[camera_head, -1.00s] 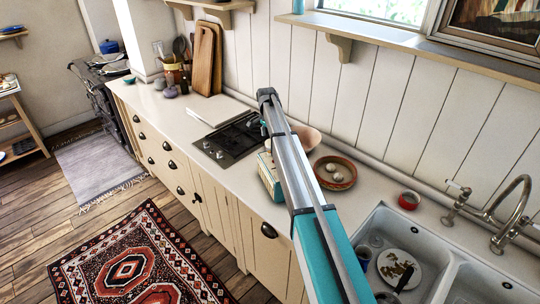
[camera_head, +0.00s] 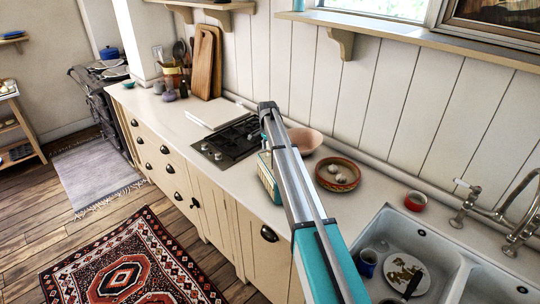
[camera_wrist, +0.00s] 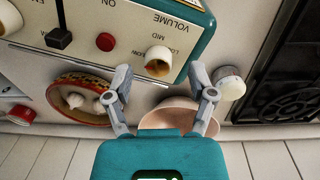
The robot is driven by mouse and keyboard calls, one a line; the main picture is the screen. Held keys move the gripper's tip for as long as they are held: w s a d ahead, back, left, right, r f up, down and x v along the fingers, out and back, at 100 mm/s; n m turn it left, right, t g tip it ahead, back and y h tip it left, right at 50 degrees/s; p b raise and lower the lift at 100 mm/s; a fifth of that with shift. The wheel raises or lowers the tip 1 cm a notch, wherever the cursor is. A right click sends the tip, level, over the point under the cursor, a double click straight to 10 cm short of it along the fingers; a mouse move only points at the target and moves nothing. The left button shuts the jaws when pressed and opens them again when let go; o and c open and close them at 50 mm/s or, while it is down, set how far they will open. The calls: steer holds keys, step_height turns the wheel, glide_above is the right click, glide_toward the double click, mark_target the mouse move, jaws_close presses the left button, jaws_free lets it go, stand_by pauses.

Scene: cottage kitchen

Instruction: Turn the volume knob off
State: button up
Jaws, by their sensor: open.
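The volume knob (camera_wrist: 159,59) is a cream cylinder on the face of a teal and cream radio (camera_wrist: 110,22), under the printed word VOLUME in the wrist view. The radio (camera_head: 268,178) stands on the counter, partly hidden behind my arm in the head view. My gripper (camera_wrist: 160,82) is open, its two fingers apart on either side of the knob, slightly short of it in the picture. Whether a finger touches the knob or the radio, I cannot tell. A red button (camera_wrist: 105,42) and a black slider (camera_wrist: 59,36) are beside the knob.
A black hob (camera_head: 229,140) lies left of the radio. A pink bowl (camera_head: 306,140) and a terracotta dish (camera_head: 337,184) with garlic-like bulbs are close by. A white hob knob (camera_wrist: 229,83) is near my right finger. The sink (camera_head: 380,225) is to the right.

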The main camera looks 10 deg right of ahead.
steer(key=shift+f+b, duration=0.3)
steer(key=shift+f, duration=0.25)
